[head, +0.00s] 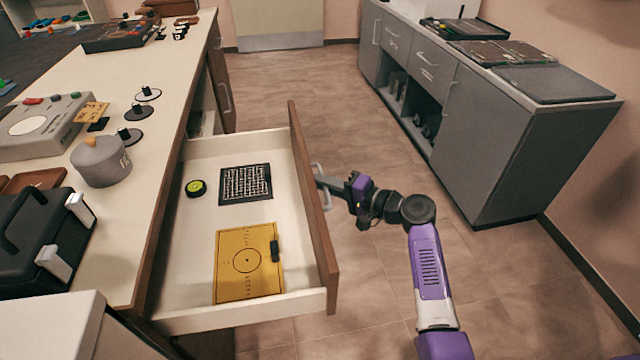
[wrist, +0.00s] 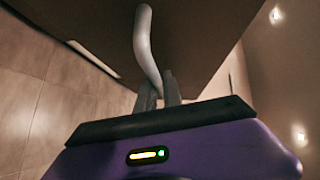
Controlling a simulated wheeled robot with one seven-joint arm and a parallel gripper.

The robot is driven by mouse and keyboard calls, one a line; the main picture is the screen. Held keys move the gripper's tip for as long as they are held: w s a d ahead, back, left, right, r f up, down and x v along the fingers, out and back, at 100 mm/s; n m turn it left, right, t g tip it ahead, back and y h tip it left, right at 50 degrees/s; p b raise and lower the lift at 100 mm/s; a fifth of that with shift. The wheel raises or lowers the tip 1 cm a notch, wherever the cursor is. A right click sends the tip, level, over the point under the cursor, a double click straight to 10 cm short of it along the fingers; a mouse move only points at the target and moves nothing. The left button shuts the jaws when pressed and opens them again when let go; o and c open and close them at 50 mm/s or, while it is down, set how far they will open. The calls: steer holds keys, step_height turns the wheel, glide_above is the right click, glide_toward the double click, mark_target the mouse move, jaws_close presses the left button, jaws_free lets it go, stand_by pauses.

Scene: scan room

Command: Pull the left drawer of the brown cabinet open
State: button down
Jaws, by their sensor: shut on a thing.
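The brown cabinet (head: 150,225) with a pale top stands on the left in the head view. Its drawer (head: 316,200) is pulled well out, with the inside in plain sight. In it lie a yellow board (head: 236,270), a dark patterned square (head: 238,186) and a small round black-and-green thing (head: 196,188). My gripper (head: 328,184) is at the outer side of the drawer front, shut on its grey handle (head: 317,170). In the wrist view the handle (wrist: 148,45) runs down between my fingers (wrist: 158,92), in front of the brown drawer front (wrist: 100,25).
A grey cabinet (head: 480,130) with open shelves stands along the right wall. Tiled floor (head: 300,90) is free between the two cabinets. The brown cabinet's top holds a grey pot (head: 102,162), a black case (head: 38,240) and several devices.

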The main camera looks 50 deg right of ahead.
steer(key=c, duration=1.8)
jaws_free()
steer(key=shift+o, duration=0.2)
steer(key=s+d+r, duration=0.1)
steer(key=s, duration=0.6)
steer(key=shift+s+p, duration=0.3)
steer(key=shift+p, duration=0.15)
steer(key=shift+d, duration=0.15)
